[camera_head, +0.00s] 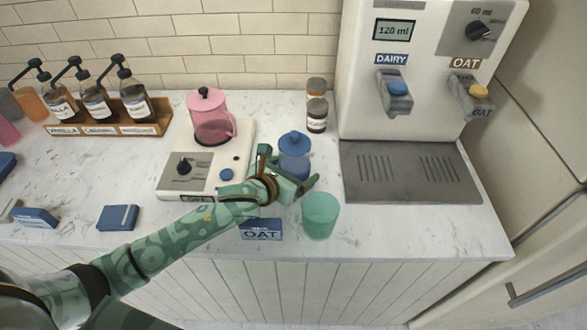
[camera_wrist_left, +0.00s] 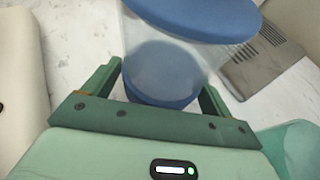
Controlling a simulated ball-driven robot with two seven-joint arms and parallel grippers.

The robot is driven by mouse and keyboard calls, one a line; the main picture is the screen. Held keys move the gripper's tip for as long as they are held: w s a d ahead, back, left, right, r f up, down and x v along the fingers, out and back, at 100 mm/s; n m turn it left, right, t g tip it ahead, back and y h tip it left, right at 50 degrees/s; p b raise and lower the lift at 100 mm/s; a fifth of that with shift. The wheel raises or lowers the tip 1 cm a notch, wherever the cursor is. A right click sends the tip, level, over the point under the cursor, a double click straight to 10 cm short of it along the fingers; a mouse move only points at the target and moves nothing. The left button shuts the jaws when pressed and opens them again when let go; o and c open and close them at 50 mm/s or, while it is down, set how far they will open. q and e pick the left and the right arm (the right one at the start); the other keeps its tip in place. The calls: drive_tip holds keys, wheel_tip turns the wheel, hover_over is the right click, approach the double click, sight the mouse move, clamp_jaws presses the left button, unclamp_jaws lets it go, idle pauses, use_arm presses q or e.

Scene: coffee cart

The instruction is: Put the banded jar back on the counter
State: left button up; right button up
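A clear jar with a blue domed lid and a blue lower part (camera_head: 294,158), which I take to be the banded jar, is upright at the middle of the counter (camera_head: 350,225). My left gripper (camera_head: 288,178) reaches it from the front left, with one finger on each side. In the left wrist view the jar (camera_wrist_left: 165,75) fills the space between the fingers (camera_wrist_left: 160,85), which appear to touch it. The gripper hides part of its lower side, and I cannot tell whether its base rests on the counter. My right gripper is out of view.
A green translucent cup (camera_head: 320,216) stands just right of the gripper, with an OAT box (camera_head: 261,229) in front. A scale with a pink pitcher (camera_head: 211,120) is to the left. Two small brown jars (camera_head: 317,115) stand behind. The dispenser's drip tray (camera_head: 410,190) is right.

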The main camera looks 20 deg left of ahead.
use_arm(q)
drive_tip(key=shift+s+a+r, duration=0.1)
drive_tip(key=shift+s+r, duration=0.2)
drive_tip(key=p+v, duration=0.3)
drive_tip(key=v, duration=0.8)
drive_tip(key=shift+s+r, duration=0.1)
drive_tip(key=shift+s, duration=0.05)
